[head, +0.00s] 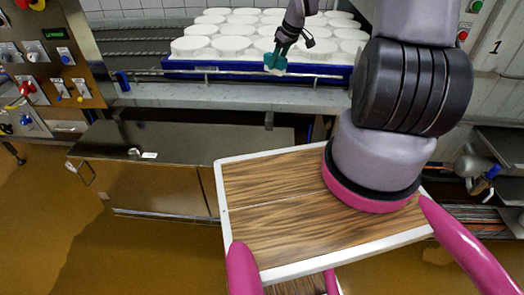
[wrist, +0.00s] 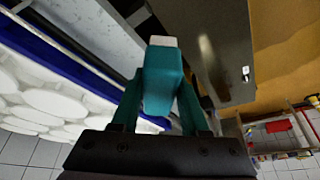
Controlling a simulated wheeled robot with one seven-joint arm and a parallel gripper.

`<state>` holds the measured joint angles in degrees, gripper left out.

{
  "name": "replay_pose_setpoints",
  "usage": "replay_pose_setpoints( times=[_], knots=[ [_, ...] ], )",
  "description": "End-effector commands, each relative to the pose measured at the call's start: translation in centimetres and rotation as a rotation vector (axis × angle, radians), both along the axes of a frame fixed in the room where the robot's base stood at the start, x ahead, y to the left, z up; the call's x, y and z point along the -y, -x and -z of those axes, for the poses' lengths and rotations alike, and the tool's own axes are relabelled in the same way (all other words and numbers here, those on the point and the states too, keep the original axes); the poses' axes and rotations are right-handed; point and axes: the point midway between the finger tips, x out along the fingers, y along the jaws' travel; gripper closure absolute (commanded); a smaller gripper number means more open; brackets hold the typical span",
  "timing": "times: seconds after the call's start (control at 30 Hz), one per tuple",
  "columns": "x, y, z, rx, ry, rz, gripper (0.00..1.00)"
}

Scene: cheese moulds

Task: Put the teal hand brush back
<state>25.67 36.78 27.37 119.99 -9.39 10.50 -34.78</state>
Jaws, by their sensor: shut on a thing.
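The teal hand brush (head: 275,63) is held in my gripper (head: 284,46), in front of the blue tray with white moulds in the head view. In the wrist view the brush (wrist: 163,78) lies between the two teal fingers, with a pale end pointing away from my wrist. My gripper is shut on it. The brush appears clear of any surface, above the grey ledge's region. Part of the brush is hidden behind the fingers and palm.
A blue tray (head: 225,71) of several white moulds (head: 236,46) stands behind a metal rail and grey ledge (head: 200,96). A steel cabinet (head: 165,142) stands at left below. A control panel (head: 50,65) is at far left. The wooden tray top (head: 275,230) is bare.

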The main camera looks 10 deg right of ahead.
Motion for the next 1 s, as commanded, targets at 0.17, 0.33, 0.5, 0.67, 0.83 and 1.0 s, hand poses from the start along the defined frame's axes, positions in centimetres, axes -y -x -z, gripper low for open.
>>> replay_pose_setpoints(
  times=[0.17,0.33,0.5,0.67,0.83,1.0],
  knots=[
    [-1.8,1.5,8.3,0.001,0.008,-0.294,1.00],
    [-4.6,5.0,15.8,0.006,0.011,-0.522,1.00],
    [-6.3,7.5,19.7,0.012,0.014,-0.646,1.00],
    [-6.8,8.2,22.0,0.015,0.014,-0.680,1.00],
    [-6.8,8.2,25.1,0.014,0.014,-0.679,1.00],
    [-6.8,8.2,26.6,0.015,0.016,-0.678,1.00]
  ],
)
